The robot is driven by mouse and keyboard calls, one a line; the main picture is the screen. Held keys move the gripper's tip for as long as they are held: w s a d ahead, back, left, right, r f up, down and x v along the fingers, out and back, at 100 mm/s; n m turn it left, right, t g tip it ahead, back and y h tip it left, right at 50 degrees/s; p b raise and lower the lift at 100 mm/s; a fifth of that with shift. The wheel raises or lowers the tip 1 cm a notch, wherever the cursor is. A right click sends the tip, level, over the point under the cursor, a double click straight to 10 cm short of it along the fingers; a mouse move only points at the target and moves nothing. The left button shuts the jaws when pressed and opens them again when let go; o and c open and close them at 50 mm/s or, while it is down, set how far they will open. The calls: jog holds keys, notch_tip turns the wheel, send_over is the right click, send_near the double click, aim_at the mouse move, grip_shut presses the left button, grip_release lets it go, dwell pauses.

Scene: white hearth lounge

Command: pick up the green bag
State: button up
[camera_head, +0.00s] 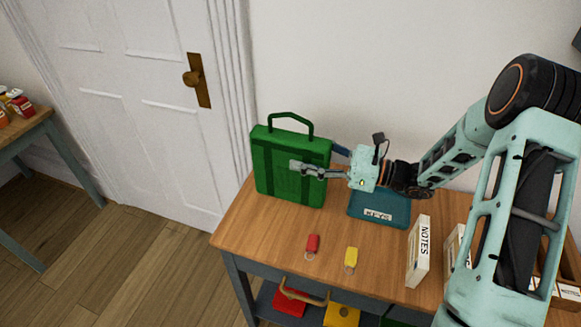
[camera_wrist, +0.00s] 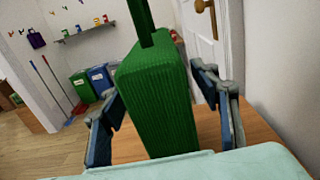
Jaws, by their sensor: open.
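The green bag (camera_head: 290,175) stands upright at the left end of the wooden table, its handle loop on top. It has darker vertical bands. My gripper (camera_head: 306,169) reaches in from the right at the bag's upper part, and it hides a little of the bag's front. In the wrist view the green bag (camera_wrist: 157,100) stands between the two fingers of my gripper (camera_wrist: 162,112), which are open. A gap shows between the bag and the finger on each side. The handle runs out of the top of that view.
A teal box (camera_head: 380,206) lies under my wrist. A white door (camera_head: 150,100) is behind left. Coloured items sit on the lower shelf.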

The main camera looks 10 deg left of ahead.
aim_at(290, 151)
jog(key=a, duration=0.4)
jog(key=shift+w+a+f, duration=0.1)
jog(key=shift+w+f, duration=0.05)
jog(key=shift+w, duration=0.15)
jog(key=shift+c, duration=0.7)
grip_shut()
